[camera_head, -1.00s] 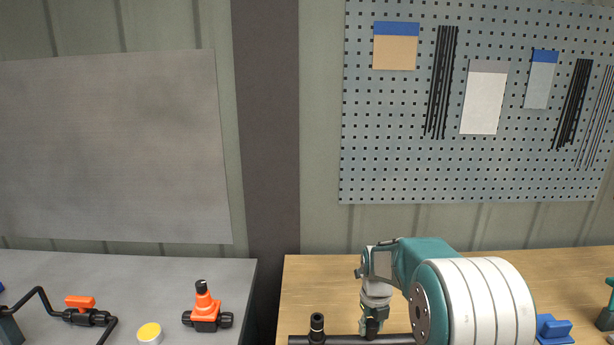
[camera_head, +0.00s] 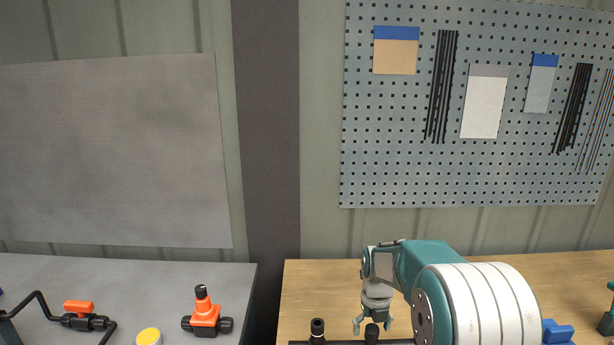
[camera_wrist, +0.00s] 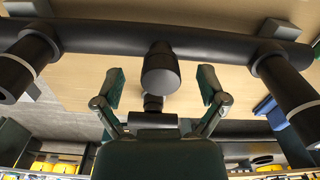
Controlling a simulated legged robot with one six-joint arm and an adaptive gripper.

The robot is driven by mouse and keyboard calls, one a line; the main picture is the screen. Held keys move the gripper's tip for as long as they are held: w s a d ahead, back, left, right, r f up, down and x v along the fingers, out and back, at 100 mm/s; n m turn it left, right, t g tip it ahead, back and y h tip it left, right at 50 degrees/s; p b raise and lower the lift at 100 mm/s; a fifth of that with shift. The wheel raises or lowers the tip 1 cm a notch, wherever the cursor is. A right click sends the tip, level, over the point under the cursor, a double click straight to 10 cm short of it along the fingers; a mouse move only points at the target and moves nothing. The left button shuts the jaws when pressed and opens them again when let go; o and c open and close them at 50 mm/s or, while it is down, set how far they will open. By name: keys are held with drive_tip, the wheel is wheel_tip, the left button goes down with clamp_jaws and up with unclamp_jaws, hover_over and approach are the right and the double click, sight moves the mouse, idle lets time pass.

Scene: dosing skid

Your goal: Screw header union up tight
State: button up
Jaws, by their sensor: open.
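My gripper (camera_head: 371,324) is open above a black upright fitting (camera_head: 372,333) on the dark header pipe (camera_head: 400,342) at the bottom of the head view. In the wrist view the two fingers of my gripper (camera_wrist: 161,72) are spread on either side of the fitting's round black end (camera_wrist: 160,73), with a gap on both sides. The header pipe (camera_wrist: 110,38) crosses the top of the wrist view. This fitting seems to be the header union; its thread and any gap in the joint cannot be made out.
Another black upright stub (camera_head: 317,330) stands left of my gripper. The wrist view shows larger black branches at left (camera_wrist: 25,62) and right (camera_wrist: 285,90). A blue part (camera_head: 556,332) lies right of my arm. The wooden bench (camera_head: 315,280) behind is clear.

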drive_tip(key=shift+r, duration=2.95)
